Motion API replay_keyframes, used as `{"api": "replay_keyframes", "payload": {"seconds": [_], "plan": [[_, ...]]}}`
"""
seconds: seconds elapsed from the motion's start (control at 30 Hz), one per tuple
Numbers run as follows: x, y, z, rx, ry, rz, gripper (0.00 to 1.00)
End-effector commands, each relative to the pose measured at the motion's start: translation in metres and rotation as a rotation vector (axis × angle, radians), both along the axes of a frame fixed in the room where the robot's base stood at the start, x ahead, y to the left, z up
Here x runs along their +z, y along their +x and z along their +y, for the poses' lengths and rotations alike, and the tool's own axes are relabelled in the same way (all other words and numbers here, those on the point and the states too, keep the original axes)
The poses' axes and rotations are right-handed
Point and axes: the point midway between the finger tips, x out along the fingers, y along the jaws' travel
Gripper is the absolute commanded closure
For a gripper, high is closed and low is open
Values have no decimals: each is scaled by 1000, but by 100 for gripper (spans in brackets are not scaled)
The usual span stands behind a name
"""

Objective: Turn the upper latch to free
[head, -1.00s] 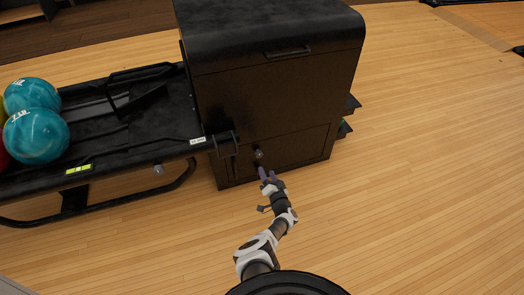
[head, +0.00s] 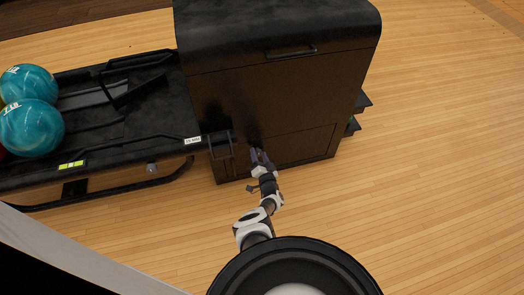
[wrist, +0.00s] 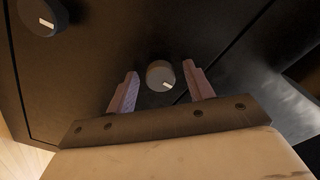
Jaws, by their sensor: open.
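A round dark knob (wrist: 158,73) with a white mark, which looks like the upper latch, sits on the cabinet's dark front. In the wrist view it lies between the two purple fingers of my gripper (wrist: 160,70). The fingers are open, with a visible gap on each side of the knob. A second, similar knob (wrist: 43,16) is at the top left of that view, nearer the panel's edge. In the head view my gripper (head: 259,154) is at the cabinet's lower front and hides the knobs.
The black cabinet (head: 285,100) has a handle on its upper front. The ball rack (head: 120,150) joins its left side and holds teal balls (head: 30,127). Wooden floor (head: 420,180) is clear to the right.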

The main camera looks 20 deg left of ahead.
Motion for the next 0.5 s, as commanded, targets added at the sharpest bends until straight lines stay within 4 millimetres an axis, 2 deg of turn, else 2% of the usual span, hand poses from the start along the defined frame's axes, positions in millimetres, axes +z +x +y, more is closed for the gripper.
{"api": "replay_keyframes", "payload": {"seconds": [0.33,0.5], "plan": [[0,-1,2,0,0,0,49],[0,-1,1,0,0,0,71]]}}
